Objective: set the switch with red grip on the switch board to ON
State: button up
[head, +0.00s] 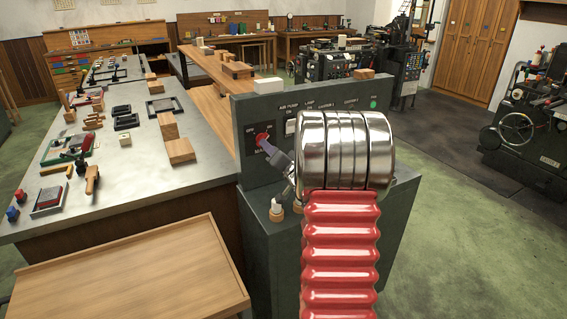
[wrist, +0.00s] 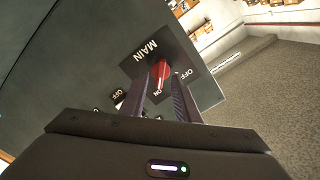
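The switch with the red grip (head: 262,138) is at the left end of the switch board (head: 320,107) in the head view. In the wrist view the red grip (wrist: 163,73) sits on a dark plate marked MAIN, with OFF to its right and ON below it. The grip looks to point toward ON, but its exact setting is hard to tell. My gripper (head: 270,149) is right in front of this switch. In the wrist view my gripper (wrist: 168,72) is open, its fingertips on either side of the red grip. Contact cannot be told.
More switches, labelled AIR PUMP and LAMP, run to the right of the red one, partly hidden by my arm. A white block (head: 267,86) lies on top of the board. A workbench (head: 110,180) with tools and wooden blocks stands to the left. Open floor lies to the right.

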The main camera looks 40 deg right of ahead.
jog(key=v, duration=1)
jog(key=shift+s, duration=0.25)
jog(key=shift+a, duration=0.1)
